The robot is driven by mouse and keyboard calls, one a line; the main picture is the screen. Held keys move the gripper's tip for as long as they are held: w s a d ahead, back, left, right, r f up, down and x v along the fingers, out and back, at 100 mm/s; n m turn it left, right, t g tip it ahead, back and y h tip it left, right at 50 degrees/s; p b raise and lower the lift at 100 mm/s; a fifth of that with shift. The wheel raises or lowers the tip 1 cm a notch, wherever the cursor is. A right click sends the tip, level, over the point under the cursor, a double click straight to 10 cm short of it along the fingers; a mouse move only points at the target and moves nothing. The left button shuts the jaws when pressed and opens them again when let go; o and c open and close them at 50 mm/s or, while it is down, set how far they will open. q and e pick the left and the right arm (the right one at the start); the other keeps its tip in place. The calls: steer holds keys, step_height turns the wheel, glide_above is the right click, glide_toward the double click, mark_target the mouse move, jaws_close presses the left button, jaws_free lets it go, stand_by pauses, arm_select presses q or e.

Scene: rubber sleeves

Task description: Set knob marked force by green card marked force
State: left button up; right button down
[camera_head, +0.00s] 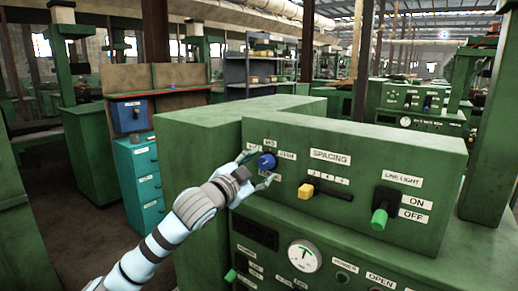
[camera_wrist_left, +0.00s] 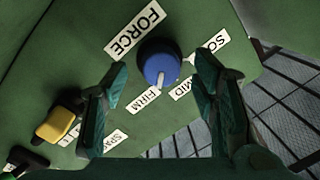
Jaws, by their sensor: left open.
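The blue knob (camera_head: 267,161) sits on the front of the green machine panel, left of the spacing slider. The left wrist view shows the knob (camera_wrist_left: 156,58) close up beside a white FORCE label (camera_wrist_left: 135,29), with SOFT (camera_wrist_left: 214,48), MID (camera_wrist_left: 188,83) and FIRM (camera_wrist_left: 144,99) labels around it. Its pale pointer points down in that view, between FIRM and MID. My left gripper (camera_head: 257,171) is open at the knob, its two fingers (camera_wrist_left: 160,66) on either side with gaps visible. I cannot make out a green card marked force. My right gripper is out of view.
On the same panel are a yellow spacing slider (camera_head: 306,190) and a green line light switch (camera_head: 380,217). Below are a round gauge (camera_head: 304,255) and more controls. A teal drawer cabinet (camera_head: 141,180) stands left, with open floor nearby.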

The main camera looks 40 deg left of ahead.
arm_select(q)
steer(key=shift+w, duration=1.2)
steer(key=shift+s+r, duration=0.15)
steer(key=shift+s, duration=0.1)
steer(key=shift+c, duration=0.5)
steer(key=shift+s+a, duration=0.1)
steer(key=c, duration=1.1)
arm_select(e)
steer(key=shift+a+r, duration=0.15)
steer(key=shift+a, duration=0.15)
